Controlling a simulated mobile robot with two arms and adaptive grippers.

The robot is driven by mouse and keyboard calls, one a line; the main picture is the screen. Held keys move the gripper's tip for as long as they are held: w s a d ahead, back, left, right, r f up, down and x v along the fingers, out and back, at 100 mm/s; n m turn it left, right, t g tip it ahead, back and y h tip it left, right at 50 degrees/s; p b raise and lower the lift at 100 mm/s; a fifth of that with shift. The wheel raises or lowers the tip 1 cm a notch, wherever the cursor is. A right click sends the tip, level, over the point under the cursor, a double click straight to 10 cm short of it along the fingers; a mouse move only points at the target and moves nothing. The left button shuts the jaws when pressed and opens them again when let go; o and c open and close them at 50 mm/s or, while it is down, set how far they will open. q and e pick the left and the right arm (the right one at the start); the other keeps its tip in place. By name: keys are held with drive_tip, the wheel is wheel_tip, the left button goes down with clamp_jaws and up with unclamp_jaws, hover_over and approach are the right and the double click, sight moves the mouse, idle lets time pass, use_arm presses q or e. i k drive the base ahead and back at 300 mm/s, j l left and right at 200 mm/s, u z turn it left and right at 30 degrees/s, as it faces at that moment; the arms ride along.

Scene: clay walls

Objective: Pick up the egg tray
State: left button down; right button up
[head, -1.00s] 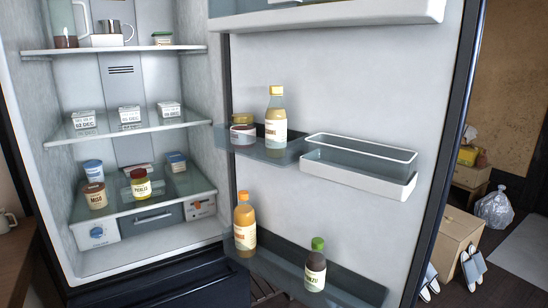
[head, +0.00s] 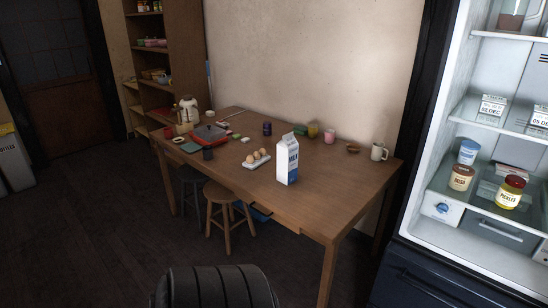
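The egg tray (head: 247,163) is a small light tray on the wooden table (head: 310,200), left of the milk carton (head: 287,160). Several brown eggs (head: 257,155) sit in it. It lies near the table's front edge, apart from the carton. Neither of my grippers shows in the head view.
The open fridge (head: 480,190) stands at the right. A stool (head: 228,210) stands at the table's front. The dark floor at the left is clear.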

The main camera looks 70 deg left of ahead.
sight(258, 159)
drive_tip(key=u, duration=2.45)
drive_tip(key=i+j, duration=0.2)
drive_tip(key=i, duration=0.3)
drive_tip(key=i+j+z, duration=0.15)
drive_tip(key=i, duration=0.3)
drive_tip(key=i+j, duration=0.3)
drive_tip(key=i, duration=0.2)
